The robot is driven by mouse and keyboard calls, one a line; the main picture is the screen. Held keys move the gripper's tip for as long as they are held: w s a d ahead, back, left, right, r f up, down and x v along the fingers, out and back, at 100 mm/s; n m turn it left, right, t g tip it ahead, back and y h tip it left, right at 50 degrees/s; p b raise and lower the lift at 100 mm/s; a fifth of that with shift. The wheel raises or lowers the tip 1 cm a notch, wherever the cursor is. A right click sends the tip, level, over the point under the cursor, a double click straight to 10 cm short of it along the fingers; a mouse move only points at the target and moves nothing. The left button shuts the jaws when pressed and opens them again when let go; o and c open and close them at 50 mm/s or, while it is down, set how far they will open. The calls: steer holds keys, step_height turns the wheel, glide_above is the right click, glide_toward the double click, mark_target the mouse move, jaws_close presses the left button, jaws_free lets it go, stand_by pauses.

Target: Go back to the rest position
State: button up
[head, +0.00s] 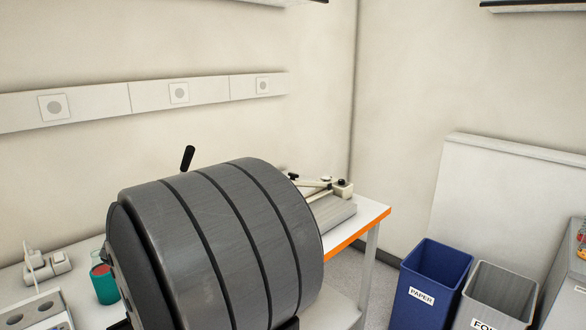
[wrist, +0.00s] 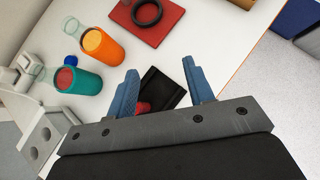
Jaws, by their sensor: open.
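My gripper (wrist: 160,90) shows in the wrist view with its two blue fingers spread apart. It is open, with nothing between the fingers touching them. Below and beyond the fingers, a black object (wrist: 160,88) with a small red part lies on the white table (wrist: 205,38). In the head view the large dark grey body of my arm fills the middle, and my gripper cannot be made out there.
A teal cup (wrist: 78,80) with red content and an orange cup (wrist: 102,46) stand left of the fingers. A red plate with a black ring (wrist: 147,13) lies farther off. In the head view, blue (head: 430,285) and grey (head: 497,297) bins stand right of the table.

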steer(key=s+a+n+g+y, duration=0.1)
steer(key=s+a+n+y, duration=0.1)
steer(key=a, duration=1)
steer(key=s+a+f+n+y, duration=0.1)
steer(key=s+a, duration=0.4)
steer(key=a, duration=0.8)
steer(key=s+a+f+n+g+y, duration=0.1)
steer(key=s+a+n+y, duration=0.2)
steer(key=a, duration=0.9)
steer(key=shift+s+a+f+n+g, duration=0.2)
steer(key=shift+s+a+n+g, duration=0.25)
steer(key=shift+n, duration=0.65)
steer(key=shift+s+d, duration=0.1)
steer(key=shift+d, duration=0.05)
steer(key=w+d+r+m+t+h, duration=0.1)
steer(key=w+d, duration=0.3)
steer(key=d, duration=0.5)
steer(key=w+d+r+m+t+h, duration=0.1)
steer(key=w+d+m, duration=0.2)
steer(key=d, duration=0.6)
steer(key=shift+w+h, duration=0.3)
steer(key=shift+w, duration=0.55)
